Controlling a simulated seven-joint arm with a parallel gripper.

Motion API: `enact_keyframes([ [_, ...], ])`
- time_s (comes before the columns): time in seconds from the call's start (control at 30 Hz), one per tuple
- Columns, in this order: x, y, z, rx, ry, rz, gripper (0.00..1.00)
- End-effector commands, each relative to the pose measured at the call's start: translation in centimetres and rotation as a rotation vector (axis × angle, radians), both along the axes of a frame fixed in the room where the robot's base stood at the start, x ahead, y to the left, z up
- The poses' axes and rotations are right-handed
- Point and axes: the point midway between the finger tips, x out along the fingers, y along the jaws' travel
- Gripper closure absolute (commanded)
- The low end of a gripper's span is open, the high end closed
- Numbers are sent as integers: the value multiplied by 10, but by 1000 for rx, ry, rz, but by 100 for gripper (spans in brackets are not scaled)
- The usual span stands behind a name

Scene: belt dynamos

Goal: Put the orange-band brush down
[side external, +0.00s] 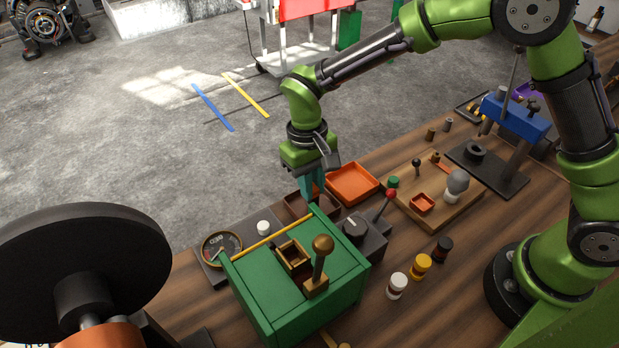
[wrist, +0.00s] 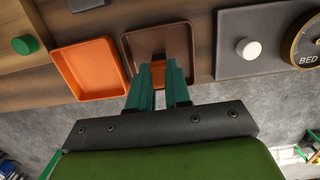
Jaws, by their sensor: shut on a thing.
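My gripper (side external: 311,192) has teal fingers pointing down, and in the wrist view (wrist: 158,68) they are shut on the orange-band brush (wrist: 157,76). Only the orange part of the brush shows clearly between the fingers, and the rest is hidden or too dark to tell. The fingers and brush are over the brown tray (wrist: 185,32), which lies beside the orange tray. In the side view the brown tray (side external: 293,207) is partly hidden behind the green box. I cannot tell whether the brush touches the tray floor.
The orange tray (side external: 352,184) looks empty. A green box (side external: 262,300) with a brass-knobbed lever (side external: 320,262) stands close in front of my gripper. A red-knobbed lever (side external: 387,203) is to the right. A white knob (wrist: 249,50) and round gauge (wrist: 305,42) sit beside the brown tray.

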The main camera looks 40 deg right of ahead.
Motion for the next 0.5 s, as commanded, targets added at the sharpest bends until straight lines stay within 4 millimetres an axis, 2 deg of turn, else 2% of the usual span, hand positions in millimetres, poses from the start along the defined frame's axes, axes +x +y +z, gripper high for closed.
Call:
enact_keyframes([
  [0.43, 0, 0, -8, 1, 0, -1, 100],
  [0.47, 0, 0, -8, 1, -1, -1, 78],
  [0.5, 0, 0, -7, 1, -1, -1, 71],
])
